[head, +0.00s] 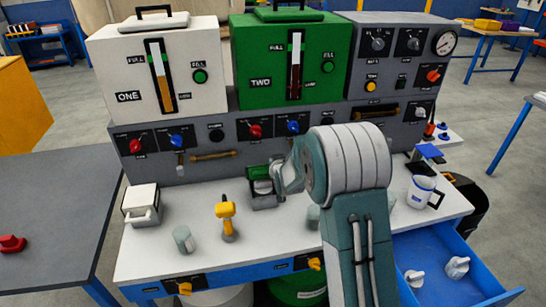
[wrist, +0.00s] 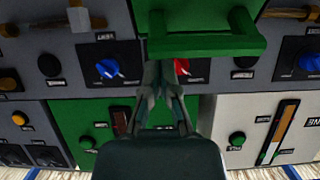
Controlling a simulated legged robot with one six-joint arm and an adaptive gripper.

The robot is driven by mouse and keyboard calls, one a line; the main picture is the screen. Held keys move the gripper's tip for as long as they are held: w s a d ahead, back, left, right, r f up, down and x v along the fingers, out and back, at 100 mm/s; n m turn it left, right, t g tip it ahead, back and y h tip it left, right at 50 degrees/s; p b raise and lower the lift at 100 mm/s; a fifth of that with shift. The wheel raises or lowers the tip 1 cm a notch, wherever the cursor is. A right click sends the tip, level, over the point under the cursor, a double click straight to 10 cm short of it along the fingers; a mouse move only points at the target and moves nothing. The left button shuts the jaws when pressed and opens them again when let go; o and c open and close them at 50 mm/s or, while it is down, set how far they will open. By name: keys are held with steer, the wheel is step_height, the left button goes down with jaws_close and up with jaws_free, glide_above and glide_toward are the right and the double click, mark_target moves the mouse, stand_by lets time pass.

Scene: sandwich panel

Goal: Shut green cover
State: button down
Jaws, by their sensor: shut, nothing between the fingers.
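The green cover (head: 258,172) is on a small box-like unit at the middle of the white counter, below the green tank. It looks raised above its grey base (head: 264,201), though my gripper partly hides it and its exact angle is unclear. In the wrist view the green cover (wrist: 190,15) with its green bar handle (wrist: 205,46) fills the top middle. My gripper (head: 280,180) is at the right side of the unit in the head view. In the wrist view my gripper (wrist: 165,68) is shut and empty, its tips close to the handle; contact cannot be told.
A white-covered unit (head: 142,203) stands at the counter's left. A grey cylinder (head: 184,239) and a yellow tool-like object (head: 226,212) stand in front. A mug (head: 422,191) is at the right, above an open blue drawer (head: 440,262). The knob panel (head: 190,150) rises behind.

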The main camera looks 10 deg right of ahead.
steer(key=shift+t, duration=0.8)
steer(key=shift+s+f, duration=1.3)
steer(key=shift+f, duration=0.55)
steer(key=shift+s+f, duration=1.35)
steer(key=shift+f, duration=0.55)
steer(key=shift+s+f, duration=1.3)
steer(key=shift+f, duration=0.55)
steer(key=r+v, duration=0.1)
steer(key=v, duration=1)
steer(key=s+r+g, duration=0.2)
steer(key=s+r, duration=0.1)
steer(key=r, duration=0.4)
steer(key=s+r+g, duration=0.3)
steer(key=r, duration=0.5)
steer(key=s+r+g, duration=0.2)
steer(key=s+r, duration=0.2)
steer(key=s, duration=0.5)
steer(key=s+a+r+g, duration=0.1)
steer(key=s+r, duration=0.3)
steer(key=s, duration=0.6)
steer(key=shift+a+g, duration=0.25)
steer(key=shift+g, duration=0.45)
